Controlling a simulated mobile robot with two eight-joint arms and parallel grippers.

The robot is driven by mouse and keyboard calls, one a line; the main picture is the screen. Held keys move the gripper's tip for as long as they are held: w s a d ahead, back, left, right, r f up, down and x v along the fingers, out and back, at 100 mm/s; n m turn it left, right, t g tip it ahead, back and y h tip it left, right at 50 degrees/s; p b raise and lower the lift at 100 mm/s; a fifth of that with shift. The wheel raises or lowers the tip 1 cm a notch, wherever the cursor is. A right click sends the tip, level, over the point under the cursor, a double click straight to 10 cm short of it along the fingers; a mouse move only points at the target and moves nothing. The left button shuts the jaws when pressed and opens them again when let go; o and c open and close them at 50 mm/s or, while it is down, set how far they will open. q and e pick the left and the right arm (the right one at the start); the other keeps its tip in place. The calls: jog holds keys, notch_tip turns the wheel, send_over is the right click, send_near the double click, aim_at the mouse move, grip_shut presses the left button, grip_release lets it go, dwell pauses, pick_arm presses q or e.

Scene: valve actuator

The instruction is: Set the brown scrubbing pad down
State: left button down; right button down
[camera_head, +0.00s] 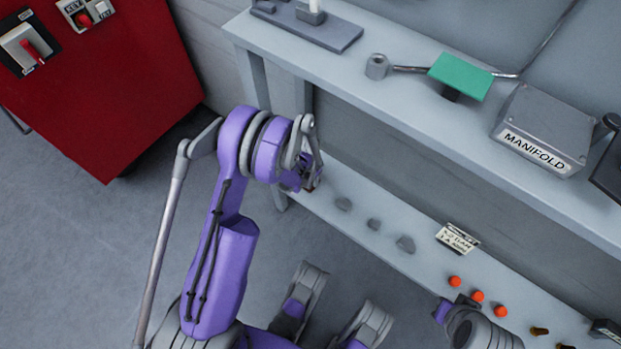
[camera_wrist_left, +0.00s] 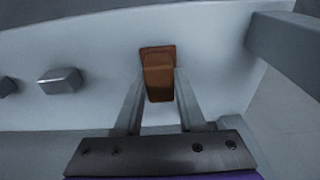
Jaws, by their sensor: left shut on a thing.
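The brown scrubbing pad (camera_wrist_left: 158,77) is between the two fingers of my left gripper in the left wrist view, over the pale lower shelf. My left gripper (camera_wrist_left: 158,92) is shut on it. In the head view my left gripper (camera_head: 308,186) is at the left end of the lower shelf (camera_head: 368,200), where the pad is mostly hidden by the wrist. I cannot tell whether the pad touches the shelf. Part of my right arm shows at the bottom right of the head view, with its end (camera_head: 462,304) near the orange knobs; its finger state is unclear.
Several grey blocks (camera_head: 405,244) line the lower shelf to the right of the pad. Beyond them are a label sign (camera_head: 458,237) and orange knobs (camera_head: 477,296). The upper bench (camera_head: 400,110) overhangs behind, and a bench leg (camera_wrist_left: 290,45) stands close on the right in the wrist view.

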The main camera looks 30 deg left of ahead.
pick_arm(q)
jog(key=c, duration=0.5)
grip_release()
jog(key=shift+f, duration=0.1)
jog(key=s+d+r+p, duration=0.2)
jog(key=s+r, duration=0.1)
jog(key=r, duration=0.8)
jog(key=s+d+r+p, duration=0.1)
jog(key=s+d+r, duration=0.15)
jog(key=r, duration=0.75)
jog(key=s+d+r+t, duration=0.1)
jog(key=s+d+r, duration=0.1)
jog(key=s, duration=0.3)
jog(key=s+d+r+t, duration=0.1)
jog(key=s+d+r, duration=0.1)
jog(key=s+r, duration=0.2)
jog(key=s+d+r+n+t, duration=0.1)
jog(key=s+d+r, duration=0.1)
jog(key=s, duration=0.5)
jog(key=shift+s+r, duration=0.35)
jog(key=shift+r, duration=0.05)
jog(key=shift+a, duration=0.1)
